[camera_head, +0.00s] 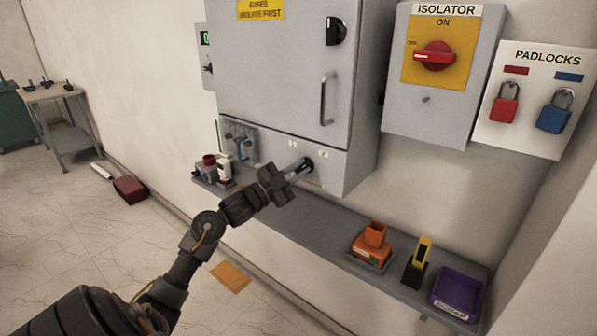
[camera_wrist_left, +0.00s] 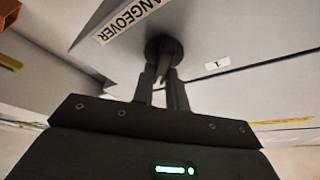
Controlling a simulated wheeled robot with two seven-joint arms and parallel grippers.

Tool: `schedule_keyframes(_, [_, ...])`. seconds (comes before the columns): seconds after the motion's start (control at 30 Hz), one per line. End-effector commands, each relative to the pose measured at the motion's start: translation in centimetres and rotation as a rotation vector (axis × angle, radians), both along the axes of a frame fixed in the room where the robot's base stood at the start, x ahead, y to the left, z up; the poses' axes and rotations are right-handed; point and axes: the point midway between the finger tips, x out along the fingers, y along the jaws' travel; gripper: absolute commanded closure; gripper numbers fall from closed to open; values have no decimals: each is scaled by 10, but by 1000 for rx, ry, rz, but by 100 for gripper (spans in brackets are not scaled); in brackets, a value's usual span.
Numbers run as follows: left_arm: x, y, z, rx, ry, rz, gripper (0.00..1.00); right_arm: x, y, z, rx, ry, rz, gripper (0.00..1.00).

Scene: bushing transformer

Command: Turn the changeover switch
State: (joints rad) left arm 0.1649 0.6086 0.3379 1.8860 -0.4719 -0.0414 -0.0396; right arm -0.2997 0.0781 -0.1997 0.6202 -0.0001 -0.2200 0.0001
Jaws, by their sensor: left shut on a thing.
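The changeover switch (camera_head: 306,164) is a small dark round knob on the lower front panel of the grey cabinet (camera_head: 285,80). My left gripper (camera_head: 299,168) reaches up to it from the left and is shut on it. In the left wrist view the dark knob (camera_wrist_left: 164,50) sits between the two fingertips of my left gripper (camera_wrist_left: 163,78). A label ending in "ANGEOVER" (camera_wrist_left: 128,18) and a small "I" mark (camera_wrist_left: 217,64) lie beside the knob. The fingers hide part of the handle, so its exact angle is hard to tell. My right gripper is not in view.
An isolator box (camera_head: 443,110) with a red handle and a padlock board (camera_head: 530,120) hang to the right. Below runs a grey shelf (camera_head: 320,215) with an orange holder (camera_head: 371,247), a yellow-black tool (camera_head: 418,262) and a purple scrap bin (camera_head: 459,288). Several small parts stand at its left end.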

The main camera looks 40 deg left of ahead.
Motion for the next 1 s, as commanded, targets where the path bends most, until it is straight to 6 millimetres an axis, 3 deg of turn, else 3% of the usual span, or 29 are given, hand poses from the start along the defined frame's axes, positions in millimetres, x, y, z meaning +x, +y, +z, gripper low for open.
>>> schedule_keyframes(0.4, [0, 0, 0, 8, -1, 1, 100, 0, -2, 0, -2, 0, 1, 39])
schedule_keyframes(0.43, [0, 0, 0, 7, 0, 1, 82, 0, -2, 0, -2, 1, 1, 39])
schedule_keyframes(0.57, [0, 0, 0, 7, 0, 1, 65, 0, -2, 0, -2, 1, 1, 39])
schedule_keyframes(0.87, [-1, 0, -1, 6, 0, 0, 64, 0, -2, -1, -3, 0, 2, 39])
schedule_keyframes(1.0, [-13, 3, -7, 8, 2, 1, 64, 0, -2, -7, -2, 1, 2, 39])
